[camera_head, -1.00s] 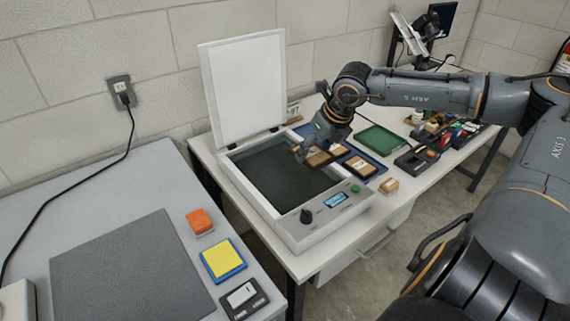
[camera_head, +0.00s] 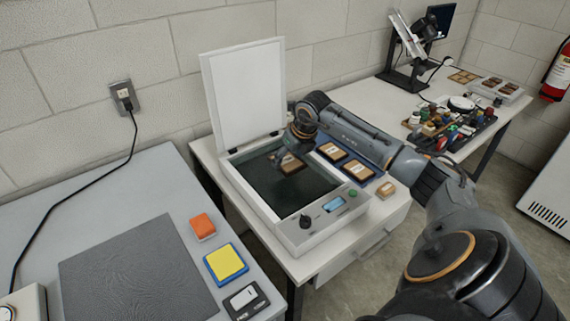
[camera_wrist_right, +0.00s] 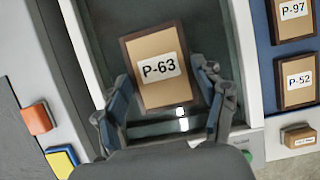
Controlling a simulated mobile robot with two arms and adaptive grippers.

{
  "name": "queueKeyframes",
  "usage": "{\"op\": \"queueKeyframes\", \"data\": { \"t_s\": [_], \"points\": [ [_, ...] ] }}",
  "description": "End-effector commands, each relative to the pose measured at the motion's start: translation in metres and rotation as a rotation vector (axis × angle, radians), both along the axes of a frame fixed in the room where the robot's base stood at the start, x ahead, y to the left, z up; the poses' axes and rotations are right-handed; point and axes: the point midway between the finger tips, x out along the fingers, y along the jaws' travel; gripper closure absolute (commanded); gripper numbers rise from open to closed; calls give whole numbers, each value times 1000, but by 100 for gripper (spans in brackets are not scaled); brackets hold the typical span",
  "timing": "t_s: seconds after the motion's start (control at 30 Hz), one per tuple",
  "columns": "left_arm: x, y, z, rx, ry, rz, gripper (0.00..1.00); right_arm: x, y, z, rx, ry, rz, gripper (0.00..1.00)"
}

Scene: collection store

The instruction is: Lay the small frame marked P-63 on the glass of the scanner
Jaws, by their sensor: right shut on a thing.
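The small frame marked P-63 (camera_wrist_right: 161,66) has a brown border and a tan face with a white label. My right gripper (camera_wrist_right: 166,86) is shut on it, one finger at each side. In the head view the frame (camera_head: 292,165) is over the dark glass (camera_head: 268,188) of the scanner (camera_head: 299,234), towards its back right part. I cannot tell whether the frame touches the glass. The scanner's white lid (camera_head: 246,95) stands open. My right gripper (camera_head: 283,160) partly hides the frame there. My left gripper is not in view.
Frames P-97 (camera_wrist_right: 293,14) and P-52 (camera_wrist_right: 298,80) lie in a blue tray (camera_head: 376,180) right of the scanner. A small wooden block (camera_head: 386,189) lies near the table's front edge. A grey table (camera_head: 60,222) at left holds an orange block (camera_head: 202,226) and a yellow-blue pad (camera_head: 226,263).

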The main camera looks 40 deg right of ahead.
Motion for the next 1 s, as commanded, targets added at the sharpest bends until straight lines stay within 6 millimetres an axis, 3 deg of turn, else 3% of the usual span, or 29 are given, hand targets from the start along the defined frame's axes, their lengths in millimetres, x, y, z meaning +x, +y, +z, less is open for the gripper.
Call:
{"op": "queueKeyframes", "data": {
  "t_s": [0.07,0.27,0.5,0.87,0.9,1.0],
  "points": [
    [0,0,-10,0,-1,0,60,8,0,-11,2,-3,-1,63],
    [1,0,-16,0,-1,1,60,16,-1,-20,1,-3,0,63],
    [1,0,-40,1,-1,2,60,20,-2,-55,1,0,1,63],
    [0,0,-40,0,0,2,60,20,-2,-56,-1,-1,0,63],
    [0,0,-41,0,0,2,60,20,-2,-57,-1,-1,0,28],
    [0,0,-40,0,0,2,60,20,-2,-56,-1,-1,0,8]
  ]
}}
